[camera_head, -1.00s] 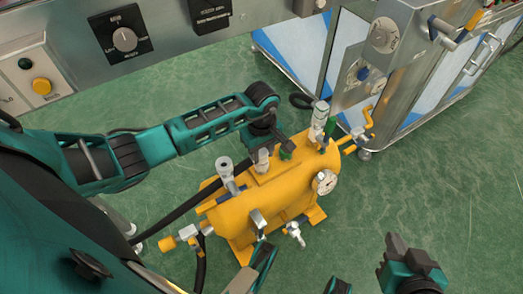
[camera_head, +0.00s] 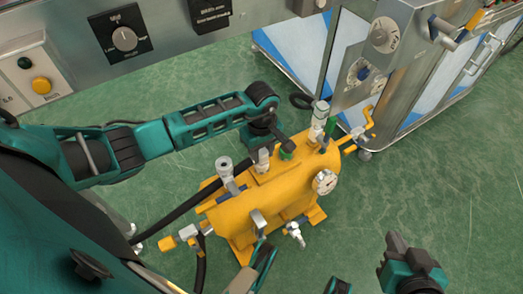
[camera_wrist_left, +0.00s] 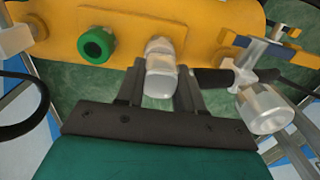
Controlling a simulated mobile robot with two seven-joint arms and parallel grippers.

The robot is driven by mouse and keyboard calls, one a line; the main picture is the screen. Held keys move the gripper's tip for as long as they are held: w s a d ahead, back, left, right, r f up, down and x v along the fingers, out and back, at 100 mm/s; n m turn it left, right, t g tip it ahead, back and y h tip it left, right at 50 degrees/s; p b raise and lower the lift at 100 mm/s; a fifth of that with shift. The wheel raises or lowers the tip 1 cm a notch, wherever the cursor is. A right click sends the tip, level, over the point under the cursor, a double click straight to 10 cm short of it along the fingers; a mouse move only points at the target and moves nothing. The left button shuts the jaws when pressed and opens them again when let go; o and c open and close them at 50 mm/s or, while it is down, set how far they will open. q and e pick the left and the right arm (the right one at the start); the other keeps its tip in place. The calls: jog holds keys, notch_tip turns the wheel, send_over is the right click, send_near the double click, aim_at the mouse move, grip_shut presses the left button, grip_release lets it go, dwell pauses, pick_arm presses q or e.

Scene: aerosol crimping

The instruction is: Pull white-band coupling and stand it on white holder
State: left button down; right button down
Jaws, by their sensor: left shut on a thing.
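A pale, metallic coupling (camera_wrist_left: 160,80) sits between the fingers of my left gripper (camera_wrist_left: 160,88) in the left wrist view. The gripper is shut on it. In the head view the coupling (camera_head: 263,160) stands upright over the top of the yellow tank, with my left gripper (camera_head: 272,140) at it. I cannot tell whether its lower end is still seated in the tank. A green ring fitting (camera_wrist_left: 96,46) is beside it, also visible in the head view (camera_head: 287,153). My right gripper (camera_head: 397,245) is at the lower right, away from the tank; its jaws are unclear. I cannot identify the white holder.
The yellow tank (camera_head: 245,212) stands on the green floor, with a gauge (camera_head: 325,182), a grey-topped valve (camera_head: 225,166) and a tall fitting (camera_head: 320,115) close by. A metal cabinet (camera_head: 400,85) stands behind. The floor at right is clear.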

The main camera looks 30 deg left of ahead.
pick_arm(q)
jog(key=shift+f+b, duration=0.55)
jog(key=shift+b, duration=0.15)
pick_arm(e)
jog(key=shift+f, duration=0.75)
dwell(1.0)
pick_arm(q)
jog(key=c, duration=0.6)
grip_release()
pick_arm(e)
jog(key=shift+s, duration=0.1)
pick_arm(q)
notch_tip(320, 180, up, 4)
jog(key=p, duration=0.3)
jog(key=shift+r, duration=0.15)
notch_tip(320, 180, up, 7)
jog(key=p, duration=0.5)
jog(key=shift+p, duration=0.35)
jog(key=shift+r+p, duration=0.55)
jog(key=shift+r, duration=0.25)
pick_arm(e)
notch_tip(320, 180, up, 7)
jog(key=d, duration=0.1)
jog(key=shift+s+d+r+h, duration=0.2)
jog(key=shift+s+d+h, duration=0.05)
jog(key=shift+s+h, duration=0.05)
jog(key=shift+w+a, duration=0.1)
jog(key=shift+w, duration=0.1)
jog(key=shift+r, duration=0.1)
